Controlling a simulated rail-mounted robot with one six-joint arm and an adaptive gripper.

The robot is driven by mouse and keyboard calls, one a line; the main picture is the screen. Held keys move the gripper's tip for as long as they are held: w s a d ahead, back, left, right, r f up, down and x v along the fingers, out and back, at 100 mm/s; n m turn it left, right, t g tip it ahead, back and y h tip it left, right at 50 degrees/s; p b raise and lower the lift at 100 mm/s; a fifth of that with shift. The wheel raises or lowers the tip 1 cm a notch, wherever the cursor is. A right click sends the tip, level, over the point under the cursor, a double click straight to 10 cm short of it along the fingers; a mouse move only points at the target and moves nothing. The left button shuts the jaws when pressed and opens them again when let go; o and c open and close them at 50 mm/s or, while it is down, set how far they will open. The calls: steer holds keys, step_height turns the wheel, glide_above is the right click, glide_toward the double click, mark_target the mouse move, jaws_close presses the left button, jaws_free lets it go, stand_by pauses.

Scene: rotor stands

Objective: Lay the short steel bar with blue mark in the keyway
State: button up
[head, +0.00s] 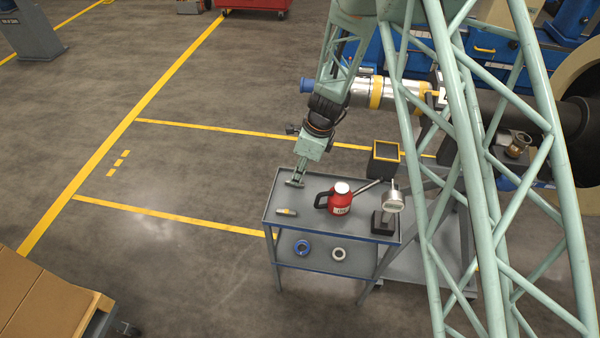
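My gripper (297,181) hangs from my arm over the left back part of the grey cart's top tray (268,206). A small grey piece shows at its fingertips, too small to tell whether it is the steel bar or part of the fingers. A short light-coloured piece with a yellowish end (287,212) lies on the tray just in front of the gripper, apart from it; no blue mark shows on it. The silver shaft (362,92) with yellow bands and a blue end lies level behind the cart. No keyway can be made out on it.
On the tray stand a red can (340,203) with a long spout and a dial gauge (393,202) on a dark block. A blue ring (303,248) and a pale ring (338,254) lie on the lower shelf. A black box (384,158) stands behind.

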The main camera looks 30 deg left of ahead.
steer(key=shift+b+x, duration=0.65)
steer(key=shift+x, duration=1.1)
steer(key=shift+c, duration=0.2)
steer(key=c, duration=0.6)
steer(key=shift+o, duration=0.2)
steer(key=shift+r, duration=0.2)
steer(key=shift+s+a+p+v, duration=0.1)
steer(key=shift+a+p+v, duration=0.1)
steer(key=shift+p+v, duration=0.7)
steer(key=shift+s+a+p+v, duration=0.1)
steer(key=shift+a+p+v, duration=0.1)
steer(key=shift+p+v, duration=0.7)
steer(key=shift+s+a+p+v, duration=0.1)
steer(key=shift+a+p+v, duration=0.1)
steer(key=shift+p+v, duration=0.7)
steer(key=shift+r, duration=0.2)
